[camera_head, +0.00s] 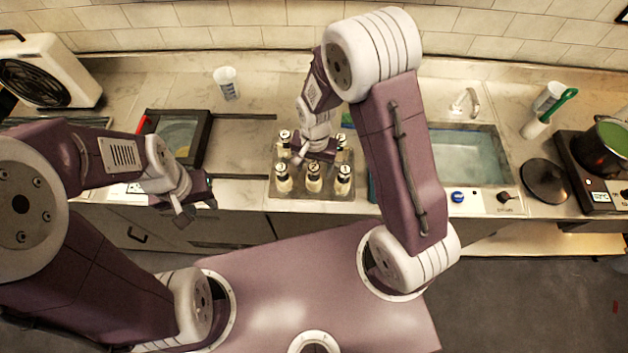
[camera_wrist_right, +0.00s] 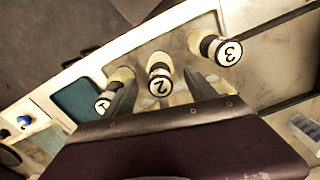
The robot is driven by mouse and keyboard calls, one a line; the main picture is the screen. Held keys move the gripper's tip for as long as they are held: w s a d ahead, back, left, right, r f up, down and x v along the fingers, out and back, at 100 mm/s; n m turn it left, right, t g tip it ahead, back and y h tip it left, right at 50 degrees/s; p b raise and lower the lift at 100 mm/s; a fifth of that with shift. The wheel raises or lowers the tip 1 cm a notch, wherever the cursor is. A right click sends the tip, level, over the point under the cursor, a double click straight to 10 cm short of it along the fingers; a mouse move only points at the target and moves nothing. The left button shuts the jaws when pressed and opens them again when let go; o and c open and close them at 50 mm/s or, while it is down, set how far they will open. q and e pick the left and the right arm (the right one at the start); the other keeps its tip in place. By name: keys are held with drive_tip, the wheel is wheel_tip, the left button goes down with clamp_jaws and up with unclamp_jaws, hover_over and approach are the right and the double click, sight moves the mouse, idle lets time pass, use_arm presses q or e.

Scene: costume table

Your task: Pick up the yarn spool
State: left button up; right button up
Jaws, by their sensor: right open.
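I cannot make out a yarn spool in either view. A rack (camera_head: 300,196) in the middle of the counter holds several small pale bottles with numbered caps. The front row shows bottle 3 (camera_head: 283,180), bottle 2 (camera_head: 314,180) and bottle 1 (camera_head: 343,183). My right gripper (camera_head: 313,153) is open above the rack. In the right wrist view its fingers (camera_wrist_right: 163,92) point down to either side of bottle 2 (camera_wrist_right: 160,84), and no grip on it shows. My left gripper (camera_head: 195,212) hangs in front of the counter's left part, apart from the rack; its opening is unclear.
A dark-framed tray (camera_head: 203,143) lies left of the rack and a white cup (camera_head: 227,83) behind it. A sink (camera_head: 470,155) is to the right. Further right are a black lid (camera_head: 546,181) and a green-filled pot (camera_head: 603,150) on a hotplate. A fan-like box (camera_head: 55,70) stands far left.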

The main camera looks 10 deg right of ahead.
sight(314, 178)
wheel_tip(314, 178, down, 5)
drive_tip(key=shift+w+r+p, duration=0.1)
drive_tip(key=shift+r+p, duration=0.1)
drive_tip(key=shift+p, duration=0.25)
clamp_jaws()
drive_tip(key=shift+r, duration=0.1)
